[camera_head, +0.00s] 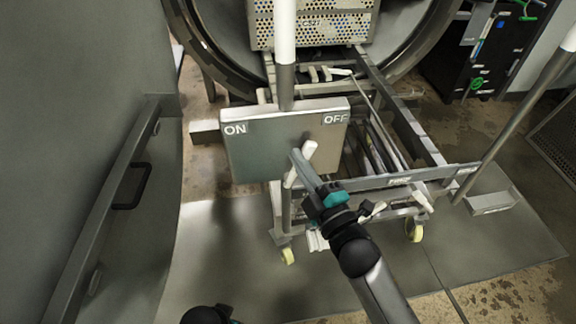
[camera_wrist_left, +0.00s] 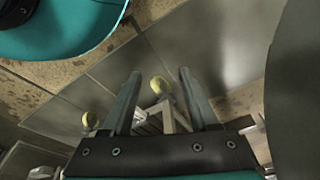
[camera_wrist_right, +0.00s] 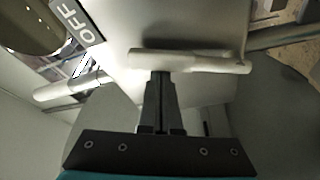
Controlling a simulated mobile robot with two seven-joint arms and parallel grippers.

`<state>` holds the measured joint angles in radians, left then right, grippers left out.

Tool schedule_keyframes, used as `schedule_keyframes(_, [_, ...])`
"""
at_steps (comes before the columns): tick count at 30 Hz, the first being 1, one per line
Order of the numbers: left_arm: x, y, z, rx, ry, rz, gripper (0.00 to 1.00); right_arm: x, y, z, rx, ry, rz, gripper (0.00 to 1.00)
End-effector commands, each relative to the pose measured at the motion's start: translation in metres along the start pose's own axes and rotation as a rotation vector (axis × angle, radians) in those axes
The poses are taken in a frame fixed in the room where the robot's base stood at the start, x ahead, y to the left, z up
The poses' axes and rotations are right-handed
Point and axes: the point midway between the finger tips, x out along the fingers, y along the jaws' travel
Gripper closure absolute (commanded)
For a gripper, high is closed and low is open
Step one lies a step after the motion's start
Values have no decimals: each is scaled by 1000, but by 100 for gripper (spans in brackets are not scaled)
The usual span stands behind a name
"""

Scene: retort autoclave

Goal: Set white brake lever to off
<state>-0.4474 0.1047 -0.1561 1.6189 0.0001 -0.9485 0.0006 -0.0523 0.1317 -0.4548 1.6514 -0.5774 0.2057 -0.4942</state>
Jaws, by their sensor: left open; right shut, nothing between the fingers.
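The white brake lever (camera_head: 308,150) stands in front of a grey panel (camera_head: 270,150) marked ON at the left and OFF at the right. Its top leans right, below and left of the OFF label (camera_head: 335,118). My right gripper (camera_head: 296,156) is shut and empty, its tips at the lever's left side. In the right wrist view the lever (camera_wrist_right: 205,62) lies across just beyond the shut fingertips (camera_wrist_right: 161,74); contact is hard to tell. My left gripper (camera_wrist_left: 158,75) is open and empty above the floor, with a cart's wheels beyond it.
A wheeled cart (camera_head: 375,183) with rails stands before the round autoclave opening (camera_head: 225,45). A white-topped post (camera_head: 285,45) rises behind the panel. A second post (camera_head: 520,105) stands right. A grey door with a black handle (camera_head: 133,187) is at left.

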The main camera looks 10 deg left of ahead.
Motion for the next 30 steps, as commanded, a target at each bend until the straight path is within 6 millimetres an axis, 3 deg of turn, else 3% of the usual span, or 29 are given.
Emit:
schedule_keyframes(12, [-16,1,-15,-3,22,2,40,-8,0,22,238,-3,81,100])
schedule_keyframes(30, [-20,1,-19,-3,30,1,40,-9,1,26,294,-2,101,100])
